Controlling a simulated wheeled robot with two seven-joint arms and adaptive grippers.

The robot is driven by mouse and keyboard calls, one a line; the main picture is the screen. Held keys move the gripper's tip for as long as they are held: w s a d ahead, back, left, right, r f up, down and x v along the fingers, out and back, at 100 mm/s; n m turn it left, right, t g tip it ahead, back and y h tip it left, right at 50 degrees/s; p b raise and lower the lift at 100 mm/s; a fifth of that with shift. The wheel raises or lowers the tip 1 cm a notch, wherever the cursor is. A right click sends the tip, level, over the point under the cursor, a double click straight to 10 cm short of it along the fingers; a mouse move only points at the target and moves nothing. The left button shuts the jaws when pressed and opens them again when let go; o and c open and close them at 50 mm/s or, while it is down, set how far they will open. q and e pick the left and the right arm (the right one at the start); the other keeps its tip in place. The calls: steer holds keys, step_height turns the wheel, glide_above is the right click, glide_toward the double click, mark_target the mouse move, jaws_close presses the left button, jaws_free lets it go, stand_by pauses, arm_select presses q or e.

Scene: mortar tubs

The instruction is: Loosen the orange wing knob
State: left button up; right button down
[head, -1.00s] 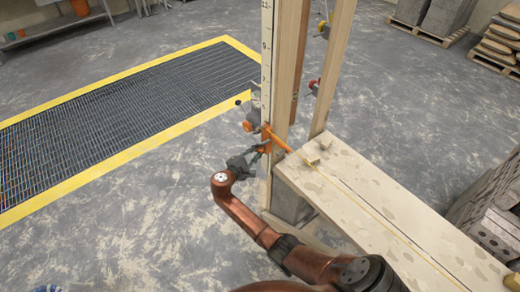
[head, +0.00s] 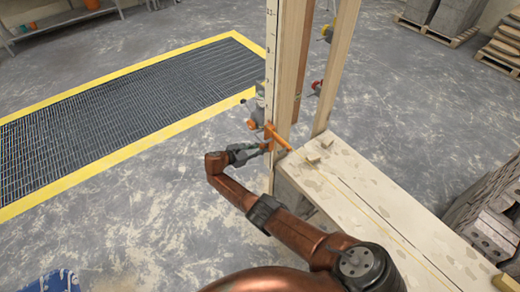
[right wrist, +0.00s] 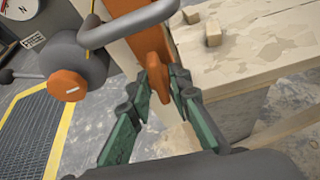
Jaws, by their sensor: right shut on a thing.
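The orange wing knob (right wrist: 153,68) stands in the middle of the right wrist view, beside the wooden post. An orange part on the post (head: 278,138) shows in the head view, just beyond the gripper. My right gripper (right wrist: 161,76) has its green-sided fingers on either side of the wing knob and is shut on it. In the head view my right gripper (head: 268,147) reaches the post from the left, and the fingertips are too small to make out. My left gripper is not in view.
A grey device with a round orange knob (right wrist: 68,84) sits left of the wing knob; a grey bent bar (right wrist: 125,28) passes above. A wooden bench top (head: 375,190) lies right of the post. A yellow-edged floor grating (head: 130,100) is at left.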

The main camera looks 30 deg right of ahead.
steer(key=shift+f+n+g, duration=0.1)
steer(key=shift+n+g, duration=0.2)
steer(key=shift+n, duration=0.1)
stand_by(0.3)
steer(key=c, duration=1.8)
jaws_free()
steer(key=v, duration=1.2)
